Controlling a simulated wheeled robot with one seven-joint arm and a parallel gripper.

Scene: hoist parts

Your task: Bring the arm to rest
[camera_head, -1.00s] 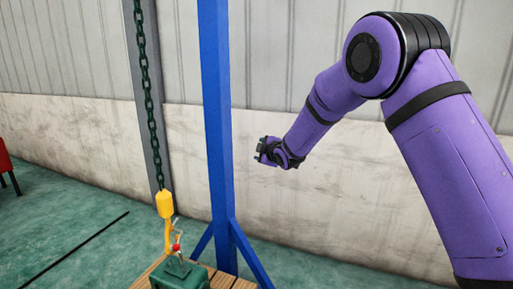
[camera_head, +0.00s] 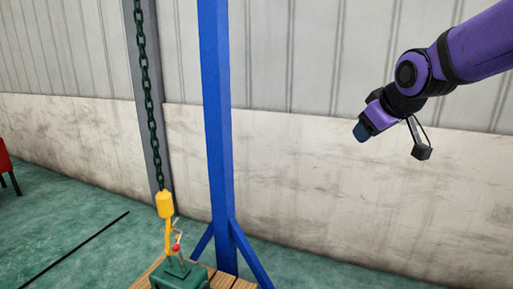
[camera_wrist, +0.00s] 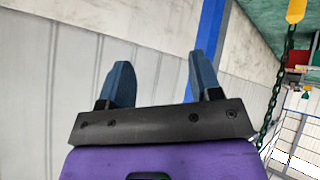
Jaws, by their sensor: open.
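My gripper (camera_head: 362,131) is raised at the right of the head view, in front of the wall and well apart from the hoist. In the wrist view its two blue fingers (camera_wrist: 161,85) stand apart with nothing between them. The yellow hoist hook (camera_head: 166,212) hangs from a dark green chain (camera_head: 144,80) at the left. A green part (camera_head: 180,277) with a small red piece (camera_head: 176,247) on top sits below the hook. I cannot tell whether the hook touches it. In the wrist view, the chain (camera_wrist: 276,95) and a yellow piece (camera_wrist: 296,10) show at the right.
A blue post (camera_head: 216,120) with slanted braces stands between the hook and my gripper. A wooden slatted surface (camera_head: 225,281) bears the green part. A red object (camera_head: 4,160) stands at the far left. The space before the wall (camera_head: 300,180) around my gripper is free.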

